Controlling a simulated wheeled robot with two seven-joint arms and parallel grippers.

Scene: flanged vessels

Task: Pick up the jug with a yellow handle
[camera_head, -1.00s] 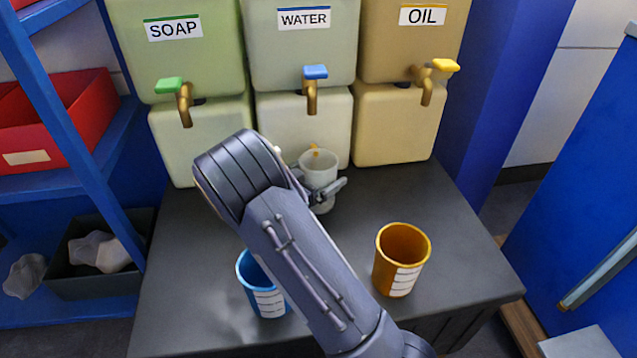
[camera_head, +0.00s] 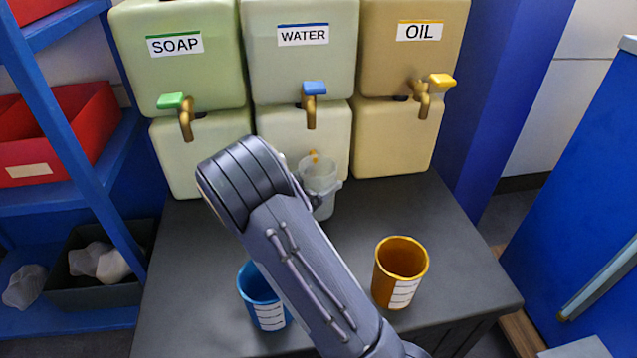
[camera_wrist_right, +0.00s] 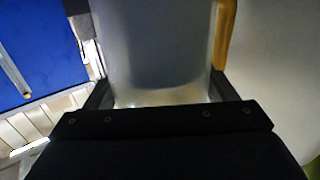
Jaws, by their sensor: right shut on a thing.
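The jug (camera_head: 322,190) is pale and translucent, with a small yellow handle (camera_head: 314,157) showing on its far side. It stands upright in front of the water tank, below its tap; I cannot tell whether its base touches the table. My right arm reaches over the table from the front, and its wrist hides the jug's left side. In the right wrist view the jug's cloudy wall (camera_wrist_right: 155,45) fills the space between the dark fingers of my right gripper (camera_wrist_right: 160,90), which is shut on it. The yellow handle (camera_wrist_right: 226,35) shows right of the wall. My left gripper is out of view.
A blue cup (camera_head: 266,310) is partly behind my right forearm, and an orange cup (camera_head: 399,275) stands to its right on the dark table (camera_head: 450,250). Soap (camera_head: 175,60), water (camera_head: 300,60) and oil (camera_head: 415,55) tanks line the back. A blue shelf (camera_head: 60,130) stands left.

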